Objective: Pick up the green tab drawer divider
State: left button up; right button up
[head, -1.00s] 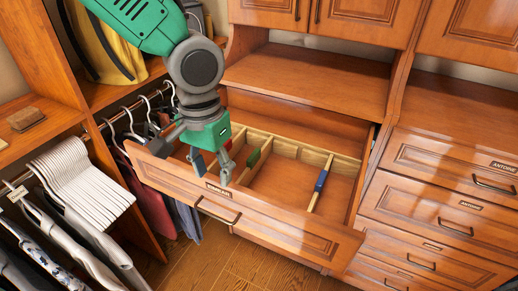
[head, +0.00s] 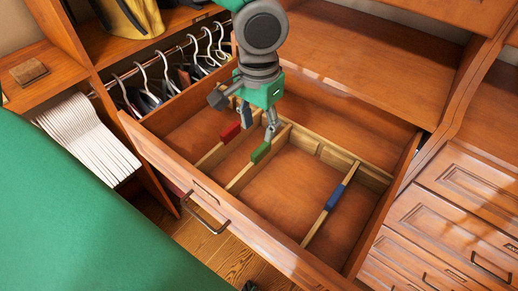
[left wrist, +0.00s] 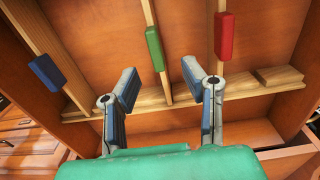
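The green tab drawer divider is a light wooden slat with a green tab (head: 261,152) in the open drawer (head: 275,232). Its green tab also shows in the left wrist view (left wrist: 154,48). My left gripper (head: 259,124) is open and empty, above the drawer near the rear end of this divider. In the left wrist view my gripper (left wrist: 160,80) has its two fingers spread, with the green-tab slat between them in the picture. Whether a finger touches it, I cannot tell. My right gripper is not in view.
A red-tab divider (head: 230,132) lies left of the green one, and a blue-tab divider (head: 335,197) to its right. They join a wooden cross rail (head: 335,158) at the back. A shelf (head: 375,62) is behind the drawer.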

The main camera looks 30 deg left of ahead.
aim_at(262, 148)
pick_arm(q)
jog(key=shift+w+d+f, duration=0.2)
jog(key=shift+d+f, duration=0.05)
jog(key=shift+f, duration=0.4)
jog(key=shift+w+d+f, duration=0.2)
jog(key=shift+f, duration=0.4)
jog(key=shift+s+d+f, duration=0.25)
jog(key=shift+f, duration=0.15)
jog(key=f, duration=0.2)
jog(key=a+f, duration=0.1)
jog(key=f, duration=0.1)
jog(key=shift+f, duration=0.25)
jog(key=shift+a+f, duration=0.1)
jog(key=shift+a, duration=0.1)
jog(key=shift+d, duration=0.1)
jog(key=shift+s+d, duration=0.1)
jog(key=shift+d, duration=0.05)
jog(key=c, duration=0.7)
jog(key=shift+d, duration=0.2)
grip_shut()
